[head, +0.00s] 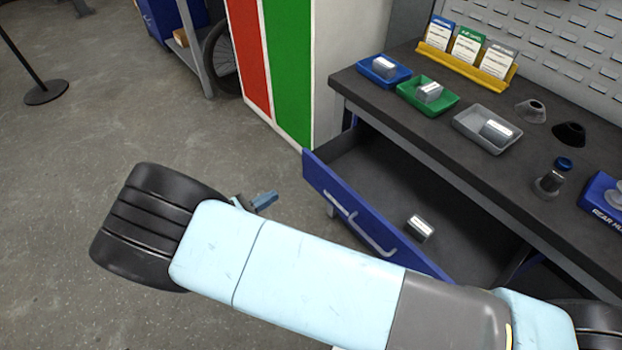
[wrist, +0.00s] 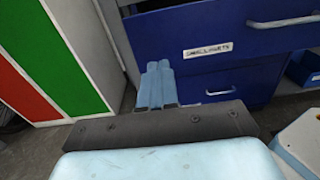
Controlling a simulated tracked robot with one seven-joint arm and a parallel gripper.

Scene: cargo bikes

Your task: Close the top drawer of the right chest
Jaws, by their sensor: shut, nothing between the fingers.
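The top drawer (head: 335,187) has a dark blue front and is pulled well out from under the dark workbench. A bar handle (head: 360,225) is on its front, and a grey metallic block with a white label (head: 419,228) lies inside. In the wrist view the drawer front (wrist: 160,38) bears a white label strip, with a lower blue drawer (wrist: 245,82) beneath it. My gripper (head: 264,201) is shut and empty, outside the drawer front and to its left. In the wrist view its light blue fingertips (wrist: 157,68) overlap the drawer front's lower left; I cannot tell whether they touch.
The workbench (head: 400,112) carries blue, green and grey trays, a yellow card holder (head: 465,68) and several small parts. A red, white and green panel (head: 285,70) stands left of the bench. The grey floor (head: 70,200) at left is mostly free, with a post base (head: 46,92).

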